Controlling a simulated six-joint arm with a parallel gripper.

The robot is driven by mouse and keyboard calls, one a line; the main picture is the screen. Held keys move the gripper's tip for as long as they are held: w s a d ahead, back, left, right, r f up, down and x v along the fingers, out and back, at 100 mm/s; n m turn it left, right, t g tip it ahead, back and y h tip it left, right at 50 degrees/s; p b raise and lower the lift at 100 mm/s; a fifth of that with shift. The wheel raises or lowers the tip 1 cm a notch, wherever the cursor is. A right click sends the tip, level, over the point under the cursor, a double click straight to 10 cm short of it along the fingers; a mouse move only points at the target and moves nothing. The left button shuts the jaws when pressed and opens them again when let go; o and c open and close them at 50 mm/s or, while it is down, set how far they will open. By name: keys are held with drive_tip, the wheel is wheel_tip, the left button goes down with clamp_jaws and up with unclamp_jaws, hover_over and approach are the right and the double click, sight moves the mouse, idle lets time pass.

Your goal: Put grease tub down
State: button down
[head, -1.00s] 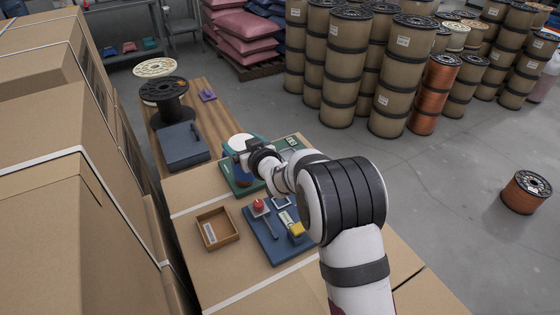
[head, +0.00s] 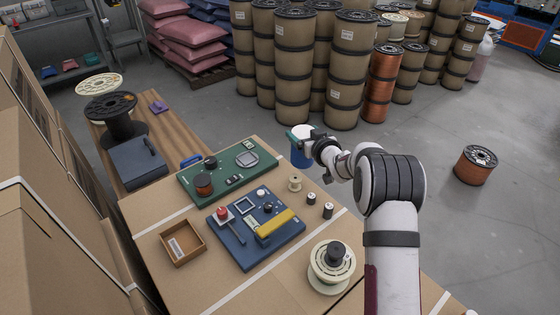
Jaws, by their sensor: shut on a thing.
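The grease tub appears to be the blue tub with a white lid (head: 302,157) in the head view. It is upright, just beyond the right end of the green board (head: 216,183). My gripper (head: 300,139) is shut on it, reaching in from the right. The wrist and fingers hide part of the tub's upper right side. It shows against the grey floor past the cardboard-covered surface (head: 190,290); I cannot tell its height over anything below.
A blue board (head: 244,258) with a yellow block (head: 275,224) lies in front. Nearby are an open brown tray (head: 167,257), small spools (head: 295,184) and a cream spool (head: 333,262). Bare cardboard is left of the tray.

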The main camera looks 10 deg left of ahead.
drive_tip(key=w+a+f, duration=0.2)
drive_tip(key=a+f, duration=0.5)
drive_tip(key=f, duration=0.1)
drive_tip(key=shift+f, duration=0.15)
drive_tip(key=shift+w, duration=0.1)
drive_tip(key=shift+f, duration=0.15)
unclamp_jaws()
